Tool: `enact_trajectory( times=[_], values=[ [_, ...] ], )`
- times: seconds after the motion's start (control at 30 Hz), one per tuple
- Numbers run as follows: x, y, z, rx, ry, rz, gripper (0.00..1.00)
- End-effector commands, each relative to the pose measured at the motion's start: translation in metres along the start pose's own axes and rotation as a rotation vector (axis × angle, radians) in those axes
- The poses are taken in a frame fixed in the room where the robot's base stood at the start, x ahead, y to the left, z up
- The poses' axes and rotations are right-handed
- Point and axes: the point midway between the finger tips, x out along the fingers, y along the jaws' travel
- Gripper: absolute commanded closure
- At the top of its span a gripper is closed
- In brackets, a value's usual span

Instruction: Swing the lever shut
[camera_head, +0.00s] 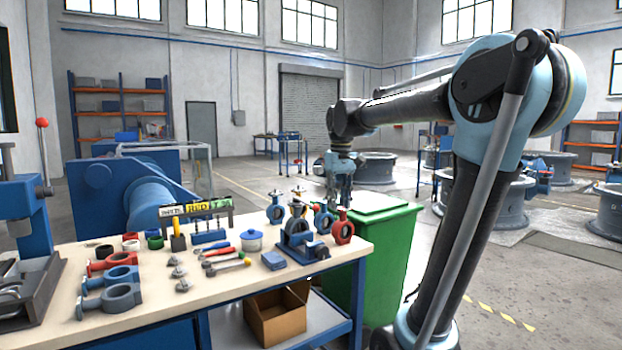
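Several small butterfly valves stand at the right end of the workbench (228,282): a blue one (275,213), a blue one farther right (322,222) and a red one (343,231). A blue fixture (297,242) stands just in front of them. A pale-and-dark valve shape rises behind it, partly hidden. I cannot make out which part is the lever or how it is set. My gripper (339,202) points down above and behind the red valve, near the green bin. It seems apart from the valves, though the depth is unclear. Its fingers are too small to read as open or shut.
A green bin (385,262) stands against the bench's right end. A cardboard box (275,318) sits on the lower shelf. Open floor lies to the right.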

Motion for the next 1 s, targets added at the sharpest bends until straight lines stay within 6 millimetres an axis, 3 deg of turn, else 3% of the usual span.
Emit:
enact_trajectory(
  times=[0.03,0.2,0.4,0.67,1.0],
  values=[
    [-0.009,-0.005,-0.017,-0.022,-0.006,-0.002,0.72],
    [-0.031,-0.022,-0.066,-0.092,-0.029,-0.008,0.72],
    [-0.046,-0.039,-0.106,-0.149,-0.049,-0.012,0.72],
    [-0.048,-0.042,-0.119,-0.166,-0.056,-0.013,0.72],
    [-0.021,-0.037,-0.116,-0.159,-0.055,-0.013,0.72]
  ],
)
